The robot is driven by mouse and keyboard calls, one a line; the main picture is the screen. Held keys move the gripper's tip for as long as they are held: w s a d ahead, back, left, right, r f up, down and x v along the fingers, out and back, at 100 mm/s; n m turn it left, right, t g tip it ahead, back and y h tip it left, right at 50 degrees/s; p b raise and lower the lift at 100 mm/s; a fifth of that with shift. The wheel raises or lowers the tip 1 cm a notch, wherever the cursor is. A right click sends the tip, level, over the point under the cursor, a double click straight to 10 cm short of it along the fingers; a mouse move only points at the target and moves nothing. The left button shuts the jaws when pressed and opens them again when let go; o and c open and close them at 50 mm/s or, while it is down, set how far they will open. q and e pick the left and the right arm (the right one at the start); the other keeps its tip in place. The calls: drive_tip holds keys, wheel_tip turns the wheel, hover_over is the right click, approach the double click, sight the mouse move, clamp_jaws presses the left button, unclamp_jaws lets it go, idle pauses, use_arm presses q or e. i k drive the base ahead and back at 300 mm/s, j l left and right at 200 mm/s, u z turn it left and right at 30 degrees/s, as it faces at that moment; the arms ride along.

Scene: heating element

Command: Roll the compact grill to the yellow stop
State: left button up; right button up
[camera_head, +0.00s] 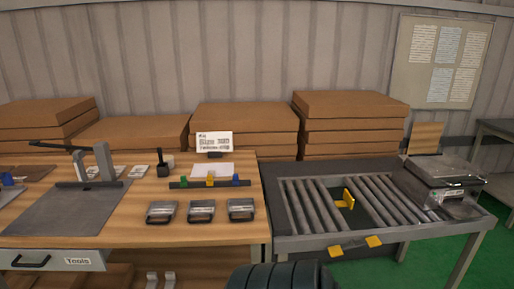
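The compact grill (446,176), a grey, flat-topped metal appliance, sits at the right end of the roller conveyor (378,203). It is shut, with small markings on its front. A yellow stop (345,199) stands up between the rollers, left of the conveyor's middle. Rollers lie clear between the grill and this stop. Two smaller yellow pieces (374,241) show at the conveyor's front edge. Neither of my grippers can be made out in the head view.
A wooden workbench (130,222) left of the conveyor holds several small metal units (201,211), a sign (214,141) and a dark mat (68,207). Stacked brown boxes (350,120) stand behind. A dark ribbed shape (278,277) fills the bottom middle. Green floor lies in front of the conveyor.

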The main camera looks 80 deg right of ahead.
sight(451, 184)
drive_tip(key=z, duration=2.25)
